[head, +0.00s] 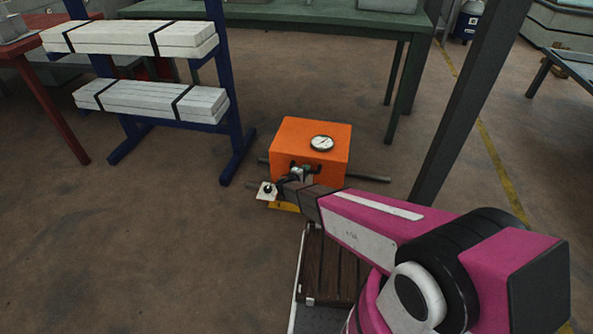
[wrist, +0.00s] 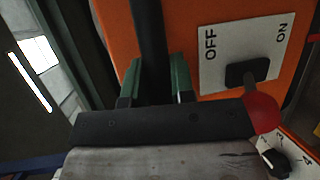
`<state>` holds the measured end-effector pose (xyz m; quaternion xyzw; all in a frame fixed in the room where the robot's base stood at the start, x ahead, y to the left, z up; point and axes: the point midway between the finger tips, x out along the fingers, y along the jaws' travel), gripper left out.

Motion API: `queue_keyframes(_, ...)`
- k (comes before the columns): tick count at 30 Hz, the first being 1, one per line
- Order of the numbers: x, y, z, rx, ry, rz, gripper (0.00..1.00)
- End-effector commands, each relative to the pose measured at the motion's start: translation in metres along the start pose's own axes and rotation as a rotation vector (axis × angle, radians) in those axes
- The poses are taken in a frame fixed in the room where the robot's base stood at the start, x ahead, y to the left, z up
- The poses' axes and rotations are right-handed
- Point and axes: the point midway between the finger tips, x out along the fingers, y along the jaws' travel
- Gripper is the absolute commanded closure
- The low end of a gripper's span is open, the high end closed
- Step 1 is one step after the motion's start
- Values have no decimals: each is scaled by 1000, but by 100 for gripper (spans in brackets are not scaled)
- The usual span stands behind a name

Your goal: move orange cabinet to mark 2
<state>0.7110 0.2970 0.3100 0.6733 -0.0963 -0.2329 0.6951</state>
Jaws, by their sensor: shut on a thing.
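The orange cabinet (head: 308,143) stands on the floor at the centre of the head view, with a round white gauge (head: 321,143) on top. My gripper (head: 297,173) is at its near face. In the wrist view my gripper (wrist: 154,84) has its green fingertips on either side of a black bar (wrist: 149,35) in front of the orange panel, shut on it. A white OFF/ON plate (wrist: 245,52) with a black lever and red knob (wrist: 264,112) is at right. A dial plate (wrist: 285,155) is partly in view at lower right. I cannot make out mark 2.
A blue rack (head: 222,120) with strapped white bundles stands left of the cabinet. A green table (head: 290,14) is behind it. A dark post (head: 470,90) rises on the right. Dark rods (head: 370,178) stick out beside the cabinet. The floor at front left is clear.

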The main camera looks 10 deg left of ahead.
Motion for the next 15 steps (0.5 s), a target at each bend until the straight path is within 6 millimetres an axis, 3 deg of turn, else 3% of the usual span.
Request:
queue_keyframes(13, 2, -1, 6, 0, 1, -2, 100)
queue_keyframes(14, 2, -1, 6, 0, 1, -2, 67)
queue_keyframes(15, 2, -1, 6, 0, 1, -2, 54)
